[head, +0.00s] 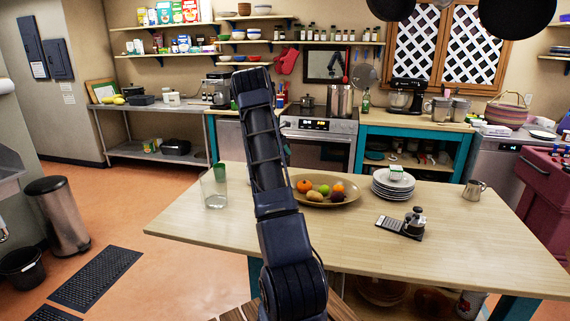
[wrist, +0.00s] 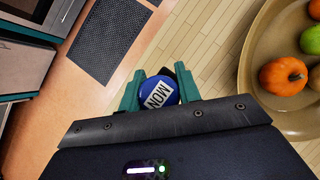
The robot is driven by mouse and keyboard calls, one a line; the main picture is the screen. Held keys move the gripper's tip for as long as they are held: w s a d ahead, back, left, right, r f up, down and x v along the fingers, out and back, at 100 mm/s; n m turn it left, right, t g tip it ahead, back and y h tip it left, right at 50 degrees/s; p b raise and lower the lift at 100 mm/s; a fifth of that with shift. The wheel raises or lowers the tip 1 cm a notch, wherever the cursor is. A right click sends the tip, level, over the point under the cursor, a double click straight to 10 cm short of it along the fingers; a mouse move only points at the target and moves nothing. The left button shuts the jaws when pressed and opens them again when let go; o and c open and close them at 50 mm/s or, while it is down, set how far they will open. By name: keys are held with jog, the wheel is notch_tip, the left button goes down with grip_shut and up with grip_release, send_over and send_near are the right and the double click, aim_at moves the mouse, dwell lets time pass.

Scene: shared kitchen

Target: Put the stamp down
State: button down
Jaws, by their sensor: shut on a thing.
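The stamp (wrist: 157,93) is a round blue piece with a white label reading "MON"; a dark part shows beside it. My gripper (wrist: 159,84) is shut on it, with a teal finger on each side. In the wrist view it is over the light wooden table (wrist: 203,43), left of the fruit tray. I cannot tell how high it is above the wood.
A clear glass (head: 213,190) stands at the table's left. The fruit tray (head: 346,201) is right of my arm. The front right tabletop is bare.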

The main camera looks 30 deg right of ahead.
jog(key=shift+f, duration=3.6)
jog(key=c, duration=1)
grip_release()
jog(key=shift+f, duration=0.15)
jog(key=v, duration=1.2)
jog(key=s+a+r+m+t+y, duration=0.15)
jog(key=s+a+r+m, duration=0.35)
jog(key=s+a+r, duration=0.55)
jog(key=s+a+r+m+t+y, duration=0.1)
jog(key=s+a+r+m+y, duration=0.3)
jog(key=s+a+r, duration=0.65)
jog(key=s+a+f+m, duration=0.1)
jog(key=s+a+m, duration=0.2)
jog(key=s, duration=0.7)
jog(key=s+a+f+m+t, duration=0.1)
jog(key=s+a+f+m, duration=0.1)
jog(key=s+a, duration=0.6)
jog(key=s+a+f+m+t+y, duration=0.1)
jog(key=s+a+m, duration=0.3)
jog(key=s, duration=0.9)
jog(key=shift+a+f, duration=0.7)
jog(key=shift+a, duration=0.2)
